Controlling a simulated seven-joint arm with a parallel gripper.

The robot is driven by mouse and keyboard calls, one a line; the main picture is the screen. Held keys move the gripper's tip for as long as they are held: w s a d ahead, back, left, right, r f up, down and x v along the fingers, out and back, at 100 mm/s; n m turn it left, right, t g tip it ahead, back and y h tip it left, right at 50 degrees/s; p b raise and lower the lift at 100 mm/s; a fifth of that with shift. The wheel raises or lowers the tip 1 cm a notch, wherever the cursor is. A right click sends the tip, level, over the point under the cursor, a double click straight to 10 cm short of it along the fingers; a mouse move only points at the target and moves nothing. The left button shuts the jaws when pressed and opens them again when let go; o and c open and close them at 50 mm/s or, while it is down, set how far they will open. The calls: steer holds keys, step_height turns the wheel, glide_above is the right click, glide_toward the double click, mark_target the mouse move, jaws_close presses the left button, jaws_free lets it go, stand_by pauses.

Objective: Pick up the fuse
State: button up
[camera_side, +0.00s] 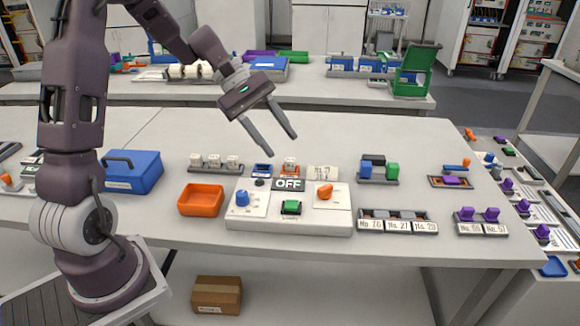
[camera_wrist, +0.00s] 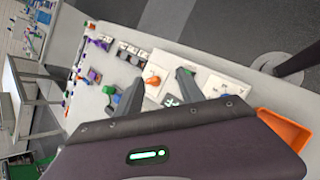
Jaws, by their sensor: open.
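My gripper (camera_side: 282,146) is open and empty, tilted in the air above the back of the white table. Its fingers also show in the wrist view (camera_wrist: 160,77), spread apart over the work area. I cannot tell for sure which part is the fuse. A small white piece in an orange holder (camera_side: 290,166) stands behind the control panel, below my fingertips. Similar white pieces stand on a grey rack (camera_side: 216,163) to its left. The control panel (camera_side: 262,223) has a blue knob (camera_side: 242,198), a green button (camera_side: 291,207), an orange knob (camera_side: 325,191) and an OFF display.
An orange tray (camera_side: 201,200) and a blue toolbox (camera_side: 132,171) stand left of the panel. Blue and green blocks (camera_side: 378,170), labelled modules (camera_side: 398,226) and purple-topped parts (camera_side: 479,220) are to the right. The table's back strip is clear.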

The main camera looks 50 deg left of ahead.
steer(key=w+a+f+n+t+h, duration=0.2)
steer(key=w+a+f+n, duration=0.2)
steer(key=a+f, duration=0.15)
steer(key=n+t, duration=0.4)
steer(key=n, duration=0.3)
glide_toward(294, 164)
steer(key=shift+t, duration=0.3)
steer(key=x, duration=0.6)
steer(key=f+x, duration=0.1)
steer(key=x, duration=0.2)
steer(key=shift+w+a, duration=0.25)
steer(key=shift+w, duration=0.05)
steer(key=shift+w+d+f, duration=0.2)
steer(key=shift+w, duration=0.05)
jaws_close()
